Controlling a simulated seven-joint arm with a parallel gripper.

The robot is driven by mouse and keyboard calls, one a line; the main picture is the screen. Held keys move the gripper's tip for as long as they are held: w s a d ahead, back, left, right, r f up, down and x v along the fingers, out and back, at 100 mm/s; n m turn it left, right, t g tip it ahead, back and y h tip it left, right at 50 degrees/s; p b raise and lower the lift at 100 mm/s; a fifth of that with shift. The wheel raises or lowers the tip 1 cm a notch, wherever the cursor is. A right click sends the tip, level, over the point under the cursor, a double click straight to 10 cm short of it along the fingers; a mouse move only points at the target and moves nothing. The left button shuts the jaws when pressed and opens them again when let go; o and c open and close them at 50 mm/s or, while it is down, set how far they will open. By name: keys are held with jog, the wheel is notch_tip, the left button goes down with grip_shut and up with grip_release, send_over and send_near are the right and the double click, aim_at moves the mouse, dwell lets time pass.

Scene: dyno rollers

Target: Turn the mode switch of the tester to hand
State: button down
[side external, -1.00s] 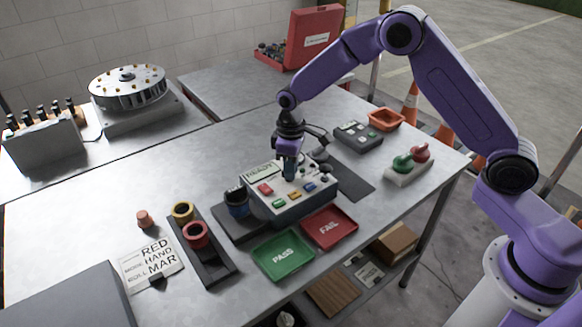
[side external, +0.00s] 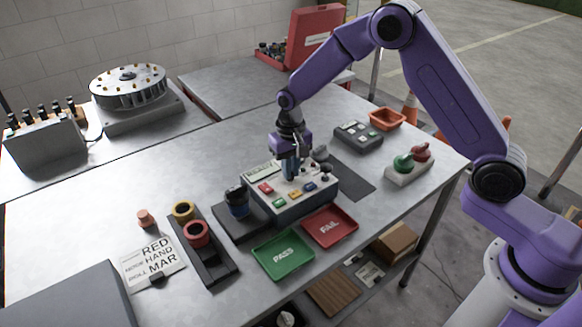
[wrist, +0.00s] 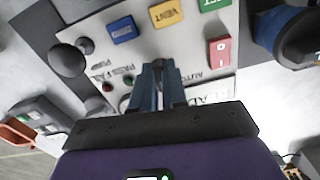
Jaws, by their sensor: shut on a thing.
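The tester (side external: 308,204) is a grey-white box with a sloped panel of coloured buttons on the table. It also shows upside down in the wrist view (wrist: 195,55). My gripper (side external: 290,178) points down onto the panel, near its display end. In the wrist view my gripper (wrist: 159,68) has its blue fingers closed on the small mode switch (wrist: 158,64), which they mostly hide. An AUTO label shows to the right of the fingertips. The hand label and the switch's exact pointing direction cannot be made out.
A black knob (wrist: 68,60) and a red rocker (wrist: 219,52) flank the fingers on the panel. A dark blue cup-like part (side external: 237,201) stands left of the tester. Green PASS (side external: 283,270) and red FAIL (side external: 345,240) trays lie in front.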

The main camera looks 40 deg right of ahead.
jog(key=m, duration=0.6)
jog(key=shift+a, duration=0.1)
jog(key=shift+m, duration=0.3)
dwell(0.3)
jog(key=c, duration=1.2)
grip_release()
jog(key=shift+o, duration=0.2)
notch_tip(320, 180, up, 18)
jog(key=shift+f, duration=0.25)
